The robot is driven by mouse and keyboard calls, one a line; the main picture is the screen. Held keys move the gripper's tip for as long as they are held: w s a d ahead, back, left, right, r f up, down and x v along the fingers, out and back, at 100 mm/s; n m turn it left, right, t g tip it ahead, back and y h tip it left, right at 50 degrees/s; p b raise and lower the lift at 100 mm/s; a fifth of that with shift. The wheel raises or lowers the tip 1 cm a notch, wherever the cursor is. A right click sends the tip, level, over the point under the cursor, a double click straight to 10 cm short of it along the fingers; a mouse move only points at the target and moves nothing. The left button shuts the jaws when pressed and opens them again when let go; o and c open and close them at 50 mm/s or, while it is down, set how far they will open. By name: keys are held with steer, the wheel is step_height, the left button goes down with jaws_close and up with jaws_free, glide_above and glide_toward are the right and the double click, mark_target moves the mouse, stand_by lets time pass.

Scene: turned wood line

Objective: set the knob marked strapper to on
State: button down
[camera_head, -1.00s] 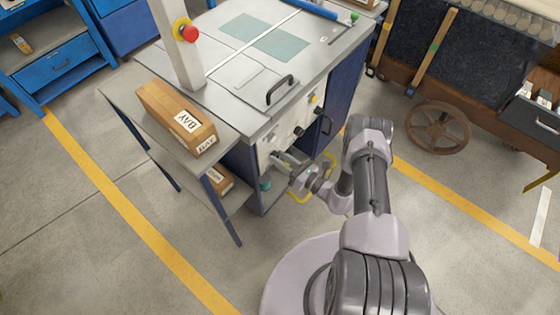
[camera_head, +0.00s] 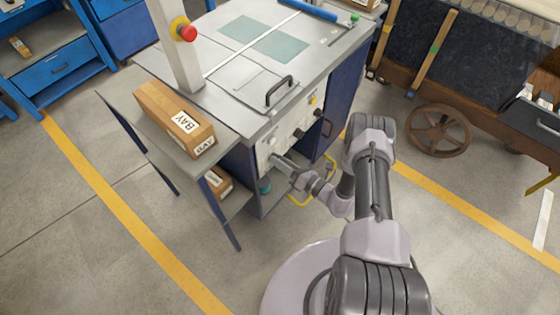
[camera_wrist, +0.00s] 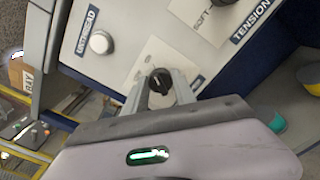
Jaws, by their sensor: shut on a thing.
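A black knob (camera_wrist: 160,80) sits on a pale plate on the machine's front panel in the wrist view. My gripper (camera_wrist: 161,88) has one finger on each side of it and is shut on it. The knob's pointer direction is hard to make out, and no strapper label is readable; part of its plate is behind my fingers. In the head view my gripper (camera_head: 279,161) reaches the lower left of the front panel (camera_head: 287,128), and its fingers hide the knob there.
A white button (camera_wrist: 101,42) sits left of the knob, and a dark knob by a TENSION label (camera_wrist: 251,21) lies up and right. A side shelf (camera_head: 224,143) with a cardboard box (camera_head: 175,118) stands left of my gripper. Open floor lies in front.

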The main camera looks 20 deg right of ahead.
steer(key=c, duration=1)
jaws_free()
steer(key=p+v, duration=0.4)
steer(key=v, duration=1.3)
steer(key=shift+s+d, duration=0.1)
steer(key=shift+s, duration=0.05)
